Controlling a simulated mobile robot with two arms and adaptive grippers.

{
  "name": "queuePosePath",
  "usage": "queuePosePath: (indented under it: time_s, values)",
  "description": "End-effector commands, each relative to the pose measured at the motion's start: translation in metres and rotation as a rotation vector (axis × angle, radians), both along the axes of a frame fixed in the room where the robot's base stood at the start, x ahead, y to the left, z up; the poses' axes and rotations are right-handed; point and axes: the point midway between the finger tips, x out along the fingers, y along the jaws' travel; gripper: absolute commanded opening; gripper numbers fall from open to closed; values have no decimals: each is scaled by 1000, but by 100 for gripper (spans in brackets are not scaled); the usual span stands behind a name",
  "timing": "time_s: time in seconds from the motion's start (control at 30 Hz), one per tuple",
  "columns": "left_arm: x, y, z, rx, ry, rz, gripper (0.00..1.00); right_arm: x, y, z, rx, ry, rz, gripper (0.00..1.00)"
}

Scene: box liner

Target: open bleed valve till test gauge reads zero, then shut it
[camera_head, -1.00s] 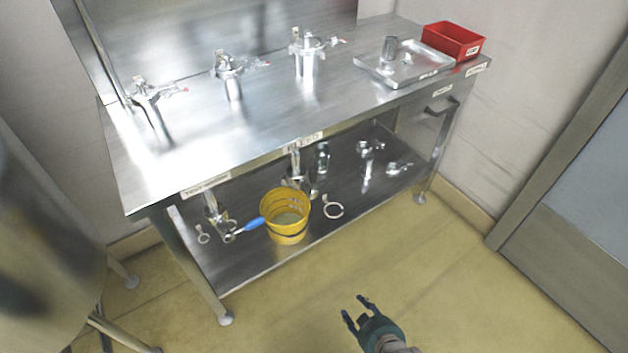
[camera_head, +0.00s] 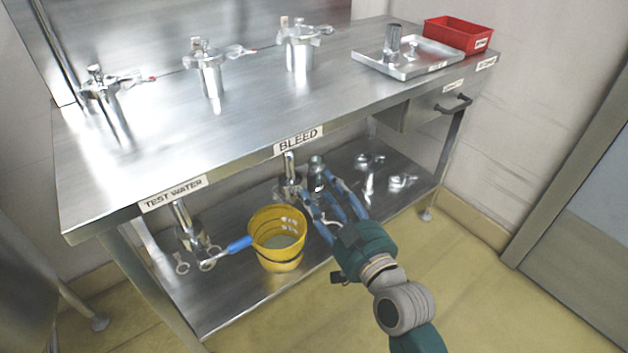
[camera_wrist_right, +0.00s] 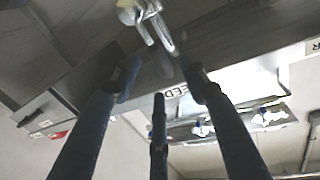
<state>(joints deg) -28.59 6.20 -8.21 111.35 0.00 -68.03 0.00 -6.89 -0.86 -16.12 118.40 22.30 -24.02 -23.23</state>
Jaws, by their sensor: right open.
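The bench label "BLEED" (camera_head: 298,140) sits on the front edge. Below it hangs a metal valve fitting (camera_head: 290,178), partly behind my right gripper's fingers. My right gripper (camera_head: 322,187) is open and empty, its blue fingers pointing up toward this fitting. I cannot tell whether they touch it. In the right wrist view a shiny metal fitting (camera_wrist_right: 148,20) shows beyond the open fingers (camera_wrist_right: 162,80), near the upside-down label (camera_wrist_right: 182,91). I cannot pick out a test gauge or read one. My left gripper is not in view.
A yellow bucket (camera_head: 277,262) stands on the lower shelf, beside a blue-handled valve (camera_head: 238,244) under "TEST WATER" (camera_head: 173,193). Several metal fittings lie on the shelf. A metal tray (camera_head: 425,62) and a red bin (camera_head: 458,36) rest on top. The floor in front is clear.

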Motion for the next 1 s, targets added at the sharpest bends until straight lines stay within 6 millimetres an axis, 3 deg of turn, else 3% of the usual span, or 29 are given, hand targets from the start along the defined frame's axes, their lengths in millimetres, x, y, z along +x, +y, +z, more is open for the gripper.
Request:
queuePosePath:
  time_s: [0.1, 0.3, 0.67, 0.9, 1.0]
  values:
    - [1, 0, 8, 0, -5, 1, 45, 21, 9, 0, 2, -2, -1, 44]
    - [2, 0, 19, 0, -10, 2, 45, 42, 19, -1, -1, 0, -1, 44]
    - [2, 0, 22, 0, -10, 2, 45, 47, 21, -1, -1, 0, -1, 44]
    - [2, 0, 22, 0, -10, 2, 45, 47, 21, -1, 0, 1, -1, 0]
    - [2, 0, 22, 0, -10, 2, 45, 47, 21, -1, 0, 1, -1, 0]
